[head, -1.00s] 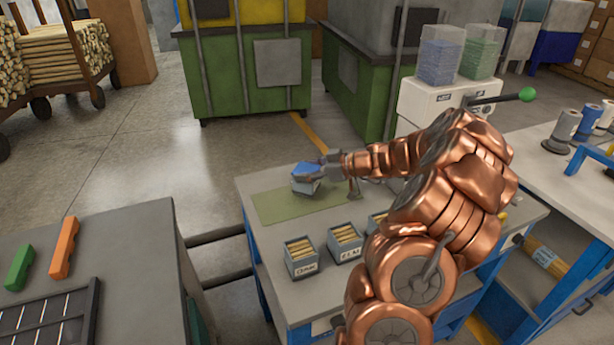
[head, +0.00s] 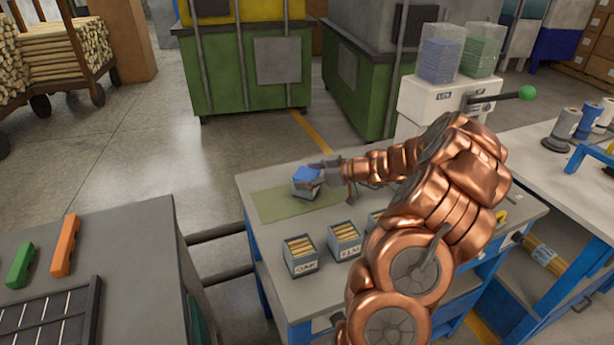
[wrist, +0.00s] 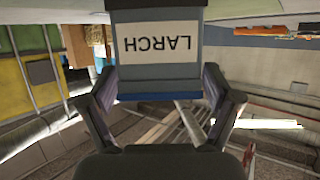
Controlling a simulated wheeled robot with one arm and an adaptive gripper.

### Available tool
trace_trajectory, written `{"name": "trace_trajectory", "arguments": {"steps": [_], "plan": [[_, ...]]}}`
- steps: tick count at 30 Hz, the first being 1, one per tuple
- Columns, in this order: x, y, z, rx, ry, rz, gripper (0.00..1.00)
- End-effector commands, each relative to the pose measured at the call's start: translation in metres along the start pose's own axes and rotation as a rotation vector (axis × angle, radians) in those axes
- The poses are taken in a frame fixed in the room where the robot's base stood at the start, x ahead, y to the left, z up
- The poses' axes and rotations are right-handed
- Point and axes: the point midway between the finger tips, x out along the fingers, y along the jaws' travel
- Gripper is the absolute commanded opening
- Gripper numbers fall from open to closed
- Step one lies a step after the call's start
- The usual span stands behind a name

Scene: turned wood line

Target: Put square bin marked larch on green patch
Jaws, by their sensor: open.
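My gripper (head: 324,172) is at the bin's right side. In the wrist view my gripper (wrist: 160,98) is open, with its fingers either side of the bin's blue edge. I cannot tell whether they touch it. The bin's underside is hidden.
The oak bin (head: 301,256) and elm bin (head: 344,240), both holding wooden sticks, stand in front of the patch. Another bin is partly hidden behind my arm. A grey table (head: 130,235) with orange and green blocks stands left, across a gap.

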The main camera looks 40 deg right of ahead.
Motion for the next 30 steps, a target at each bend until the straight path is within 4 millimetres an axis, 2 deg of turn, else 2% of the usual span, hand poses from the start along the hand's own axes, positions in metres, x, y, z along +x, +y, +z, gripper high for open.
{"name": "trace_trajectory", "arguments": {"steps": [11, 14, 24, 30], "plan": [[-0.003, 0.001, -0.001, -0.001, 0.0, 0.001, 0.89], [-0.017, 0.002, 0.0, -0.002, 0.002, 0.005, 0.89], [-0.083, 0.002, 0.001, -0.003, 0.0, 0.006, 0.89], [-0.11, 0.001, -0.001, -0.002, 0.001, 0.005, 0.89]]}}
